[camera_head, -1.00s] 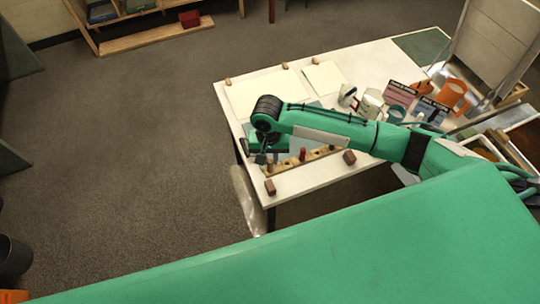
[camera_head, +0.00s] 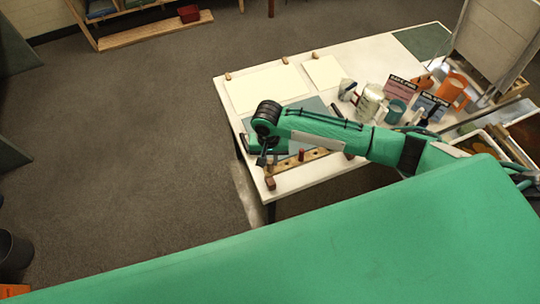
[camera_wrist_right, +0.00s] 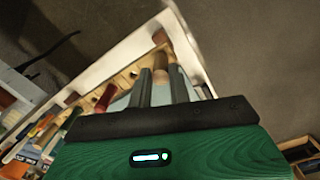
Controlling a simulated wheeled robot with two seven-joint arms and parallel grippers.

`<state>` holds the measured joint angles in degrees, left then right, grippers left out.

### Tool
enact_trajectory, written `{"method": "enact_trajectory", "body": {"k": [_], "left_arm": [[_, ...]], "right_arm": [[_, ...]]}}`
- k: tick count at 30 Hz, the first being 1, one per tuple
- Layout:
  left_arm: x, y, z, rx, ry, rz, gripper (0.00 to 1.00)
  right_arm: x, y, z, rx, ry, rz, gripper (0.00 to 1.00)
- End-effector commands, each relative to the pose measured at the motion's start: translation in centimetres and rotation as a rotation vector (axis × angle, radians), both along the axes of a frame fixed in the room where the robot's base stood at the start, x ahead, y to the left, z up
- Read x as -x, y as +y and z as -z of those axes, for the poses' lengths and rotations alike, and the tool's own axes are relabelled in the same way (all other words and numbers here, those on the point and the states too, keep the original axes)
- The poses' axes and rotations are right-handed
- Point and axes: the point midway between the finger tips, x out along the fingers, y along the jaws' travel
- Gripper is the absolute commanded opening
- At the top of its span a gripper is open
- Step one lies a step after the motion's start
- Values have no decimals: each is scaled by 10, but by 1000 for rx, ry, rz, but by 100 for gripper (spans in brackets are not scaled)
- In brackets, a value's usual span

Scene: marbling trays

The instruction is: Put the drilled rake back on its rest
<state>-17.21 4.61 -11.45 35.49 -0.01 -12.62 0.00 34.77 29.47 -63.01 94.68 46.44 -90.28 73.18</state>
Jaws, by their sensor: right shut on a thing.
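The drilled rake (camera_head: 314,157) is a pale wooden bar with a row of dark holes and an upright red peg (camera_head: 301,155). It lies near the table's front left edge and also shows in the right wrist view (camera_wrist_right: 122,82). Two small brown blocks, one by its left end (camera_head: 270,183) and one (camera_head: 349,156) partly under my arm, look like its rest. The bar reaches to the blocks; I cannot tell if it touches them. My right gripper (camera_head: 264,159) is shut on a wooden part of the rake, seen between the fingers in the wrist view (camera_wrist_right: 162,72). My left gripper is not in view.
A blue-grey tray (camera_head: 316,106) lies behind the rake, partly under my right arm. White sheets (camera_head: 268,88) lie at the back left. Open floor lies left of the table.

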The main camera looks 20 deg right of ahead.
Motion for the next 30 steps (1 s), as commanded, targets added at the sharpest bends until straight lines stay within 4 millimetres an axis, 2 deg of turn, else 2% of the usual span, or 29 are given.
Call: {"method": "enact_trajectory", "body": {"k": [21, 30], "left_arm": [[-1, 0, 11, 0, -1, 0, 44], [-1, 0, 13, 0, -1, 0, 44]], "right_arm": [[0, 0, 44, 0, 1, 2, 0], [0, 0, 57, 0, 0, 1, 0]]}}
